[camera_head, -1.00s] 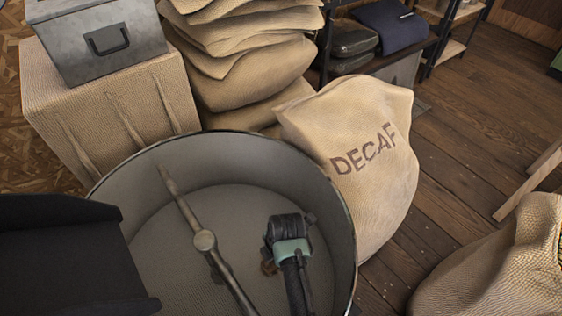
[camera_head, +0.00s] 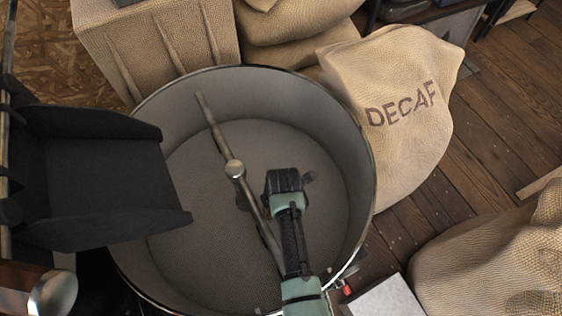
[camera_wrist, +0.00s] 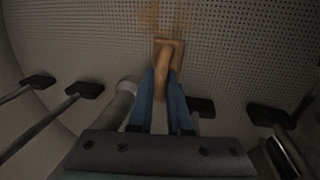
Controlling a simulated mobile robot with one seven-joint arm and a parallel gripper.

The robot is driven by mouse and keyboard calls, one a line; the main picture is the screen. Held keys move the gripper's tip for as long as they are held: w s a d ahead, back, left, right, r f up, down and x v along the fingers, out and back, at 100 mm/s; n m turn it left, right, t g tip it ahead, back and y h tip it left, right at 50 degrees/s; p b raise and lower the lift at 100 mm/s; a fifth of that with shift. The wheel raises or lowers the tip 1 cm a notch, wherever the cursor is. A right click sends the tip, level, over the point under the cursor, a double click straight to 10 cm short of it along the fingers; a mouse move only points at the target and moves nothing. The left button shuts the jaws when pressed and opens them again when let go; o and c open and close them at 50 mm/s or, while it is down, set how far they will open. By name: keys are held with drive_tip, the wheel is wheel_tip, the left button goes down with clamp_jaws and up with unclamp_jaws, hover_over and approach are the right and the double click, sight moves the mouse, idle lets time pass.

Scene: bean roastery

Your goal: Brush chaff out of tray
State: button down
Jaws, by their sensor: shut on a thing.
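The round grey metal tray (camera_head: 180,102) has a high wall and a perforated floor, which also fills the wrist view (camera_wrist: 225,50). A bar-shaped stirrer (camera_head: 235,168) with a round hub crosses it. My gripper (camera_head: 284,182) is down inside the tray, right of the hub. In the wrist view my blue fingers (camera_wrist: 166,95) are shut on the wooden handle of a brush (camera_wrist: 168,62). The bristles are hidden there. Faint brown chaff (camera_wrist: 165,15) shows on the floor just beyond the brush. In the head view my gripper hides the brush.
Dark stirrer paddles (camera_wrist: 90,90) stand on both sides of my fingers, with another at right (camera_wrist: 200,106). A black chute (camera_head: 100,180) overhangs the tray's left rim. A DECAF sack (camera_head: 400,135) stands against the right rim. The tray floor left of the stirrer looks open.

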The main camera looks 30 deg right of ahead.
drive_tip(key=shift+w, duration=0.8)
drive_tip(key=shift+w+d+b, duration=0.1)
drive_tip(key=shift+d+b, duration=0.95)
drive_tip(key=shift+d, duration=3.05)
drive_tip(key=shift+d+f+b, duration=0.15)
drive_tip(key=shift+d+b, duration=0.8)
drive_tip(key=shift+d, duration=1)
drive_tip(key=shift+w+b, duration=0.45)
drive_tip(key=shift+w, duration=0.25)
drive_tip(key=shift+w+a, duration=0.1)
drive_tip(key=shift+a+r+p, duration=0.25)
drive_tip(key=shift+a+p, duration=0.55)
drive_tip(key=shift+a, duration=0.05)
drive_tip(key=shift+a+p, duration=1.2)
drive_tip(key=shift+a, duration=0.9)
drive_tip(key=shift+s+a+f+p, duration=0.15)
drive_tip(key=shift+a+p, duration=0.8)
drive_tip(key=shift+a, duration=1.6)
drive_tip(key=shift+s+a+f, duration=0.15)
drive_tip(key=shift+a, duration=0.4)
